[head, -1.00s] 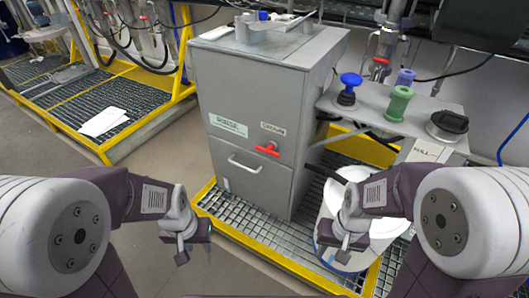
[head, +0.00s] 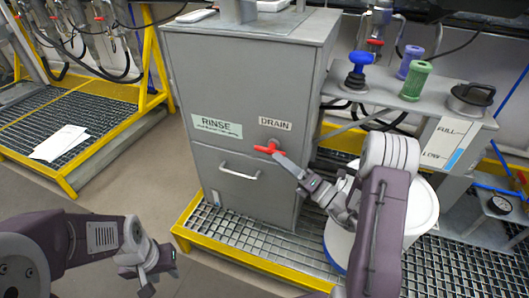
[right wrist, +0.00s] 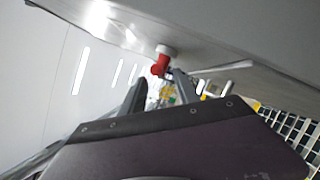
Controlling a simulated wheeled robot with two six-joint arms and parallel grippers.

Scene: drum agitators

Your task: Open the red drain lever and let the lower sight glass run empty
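The red drain lever (head: 266,147) is on the front of the grey cabinet (head: 225,95), under the DRAIN label (head: 275,123). Its handle lies roughly level. My right gripper (head: 283,160) is at the lever's right end in the head view. In the right wrist view its two fingers stand apart, with the red lever (right wrist: 161,64) just beyond the tips; contact is unclear. A pale strip with a blue lower part (head: 454,159) shows beside FULL and LOW marks; I cannot tell whether this is the lower sight glass. My left gripper (head: 155,276) is empty at lower left, its opening unclear.
A cabinet handle (head: 239,171) sits below the lever. A white drum (head: 420,215) stands behind my right arm on the grating. A yellow frame edge (head: 240,262) borders the grating.

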